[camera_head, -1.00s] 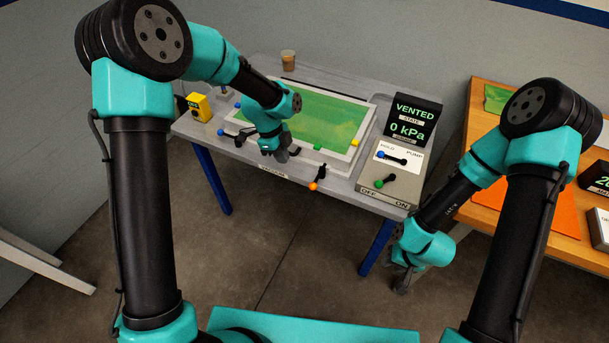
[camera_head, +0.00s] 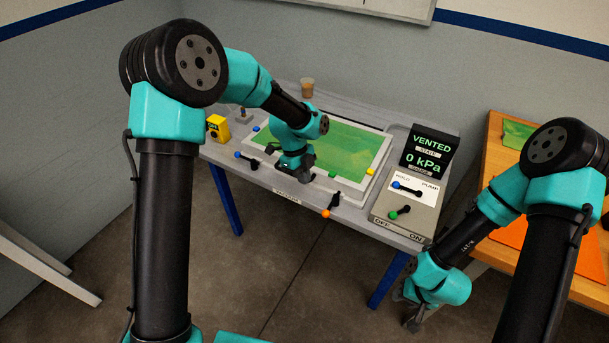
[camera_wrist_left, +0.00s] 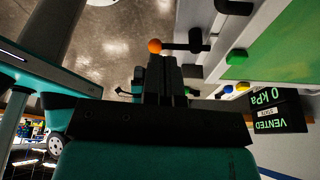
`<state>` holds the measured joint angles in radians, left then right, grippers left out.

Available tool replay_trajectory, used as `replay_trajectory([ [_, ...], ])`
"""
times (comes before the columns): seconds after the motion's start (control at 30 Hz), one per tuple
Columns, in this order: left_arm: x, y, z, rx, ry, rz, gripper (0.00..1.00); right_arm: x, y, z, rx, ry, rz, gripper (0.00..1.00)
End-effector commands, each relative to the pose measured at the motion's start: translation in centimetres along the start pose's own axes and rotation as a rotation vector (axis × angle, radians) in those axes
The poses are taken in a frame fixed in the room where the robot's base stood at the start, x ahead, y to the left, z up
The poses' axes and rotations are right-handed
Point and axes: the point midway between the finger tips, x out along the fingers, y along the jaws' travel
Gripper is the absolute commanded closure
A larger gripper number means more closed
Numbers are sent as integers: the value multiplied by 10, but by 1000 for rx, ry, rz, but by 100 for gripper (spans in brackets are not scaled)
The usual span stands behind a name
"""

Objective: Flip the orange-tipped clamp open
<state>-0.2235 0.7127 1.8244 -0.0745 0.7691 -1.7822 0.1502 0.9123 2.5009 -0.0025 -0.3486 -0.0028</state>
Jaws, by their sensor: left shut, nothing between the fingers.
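The orange-tipped clamp (camera_head: 333,200) is a black lever at the front edge of the white-framed green bath (camera_head: 345,150). Its orange ball tip (camera_head: 326,214) points toward the front, over the table's edge. My left gripper (camera_head: 308,176) is shut and empty, up and left of the clamp in the head view. In the left wrist view the clamp's black lever (camera_wrist_left: 180,46) and orange ball (camera_wrist_left: 154,46) show just beyond the shut fingertips (camera_wrist_left: 166,58); I cannot tell whether they touch. My right gripper (camera_head: 411,318) hangs low at the right, apart from the clamp; its jaws are unclear.
A blue-tipped clamp (camera_head: 248,160) is on the frame's left.

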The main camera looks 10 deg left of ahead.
Motion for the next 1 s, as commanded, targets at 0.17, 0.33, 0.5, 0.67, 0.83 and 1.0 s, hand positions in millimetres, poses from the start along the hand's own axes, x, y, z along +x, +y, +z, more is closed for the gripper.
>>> replay_trajectory([
  [0.17, 32, 1, 0, 0, 1, 4, 100, 0, 0, 0, 0, 0, 0, 62],
  [0.33, 61, 0, 0, 1, 0, 4, 100, 0, 0, 0, 0, 0, 0, 62],
  [0.5, 80, 0, -14, 4, 0, 1, 100, 0, 0, 0, 0, 0, 0, 62],
  [0.67, 88, 0, -29, 2, 0, 1, 100, 0, 0, 0, 0, 0, 0, 62],
  [0.83, 91, 0, -35, -1, 0, 0, 100, 0, 0, 0, 0, 0, 0, 62],
  [1.0, 91, 0, -35, -1, 0, 0, 100, 0, 0, 0, 0, 0, 0, 62],
])
